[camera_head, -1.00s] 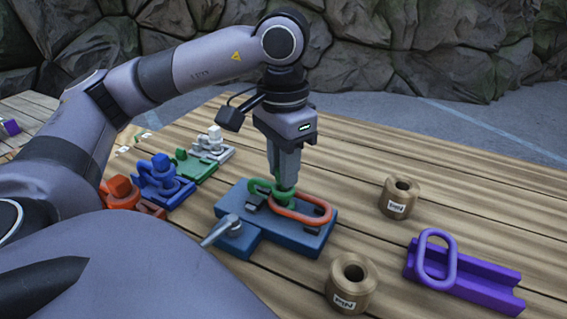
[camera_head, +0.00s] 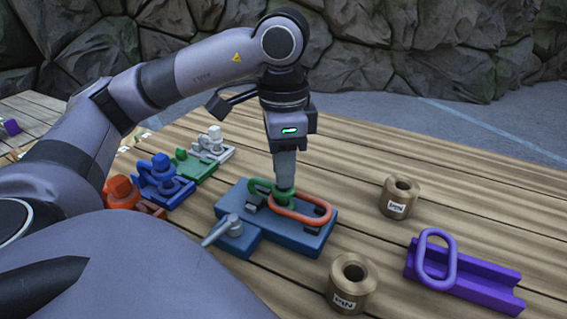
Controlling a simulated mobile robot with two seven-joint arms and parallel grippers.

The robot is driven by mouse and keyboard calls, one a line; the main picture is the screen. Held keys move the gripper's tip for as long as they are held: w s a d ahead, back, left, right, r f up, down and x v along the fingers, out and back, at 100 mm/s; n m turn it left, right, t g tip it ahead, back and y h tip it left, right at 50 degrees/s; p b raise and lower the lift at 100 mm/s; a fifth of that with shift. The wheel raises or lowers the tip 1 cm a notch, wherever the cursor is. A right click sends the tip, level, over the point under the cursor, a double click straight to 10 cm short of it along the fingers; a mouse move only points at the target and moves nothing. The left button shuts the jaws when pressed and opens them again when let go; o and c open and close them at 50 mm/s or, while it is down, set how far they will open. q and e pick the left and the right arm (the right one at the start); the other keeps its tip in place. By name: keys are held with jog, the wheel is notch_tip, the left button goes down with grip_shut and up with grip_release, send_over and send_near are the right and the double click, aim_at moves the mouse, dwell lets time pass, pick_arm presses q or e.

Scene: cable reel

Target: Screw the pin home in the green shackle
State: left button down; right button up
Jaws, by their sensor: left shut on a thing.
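The green shackle (camera_head: 258,187) lies in the blue vise-like fixture (camera_head: 310,241) on the table, beside and partly overlapping an orange-red oval link (camera_head: 318,219). My left gripper (camera_head: 285,186) points straight down over the shackle, shut on the green pin (camera_head: 285,196) at the shackle. The fingers hide most of the pin, so how deep it sits cannot be seen. The fixture's grey lever (camera_head: 221,229) sticks out at its front left. My right gripper is not in view.
Red (camera_head: 121,191), blue (camera_head: 162,180), green (camera_head: 194,165) and grey (camera_head: 212,144) holders stand in a row at left. Two brown cylinders marked PIN (camera_head: 399,198) (camera_head: 352,283) and a purple channel (camera_head: 480,278) with a purple link (camera_head: 436,262) are at right. Bare planks lie between them.

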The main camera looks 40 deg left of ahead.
pick_arm(q)
jog(key=c, duration=1)
grip_release()
jog(key=shift+c, duration=0.2)
jog(key=shift+r+p, duration=0.6)
jog(key=shift+r, duration=0.25)
jog(key=shift+r+p, duration=0.9)
jog(key=shift+r, duration=0.55)
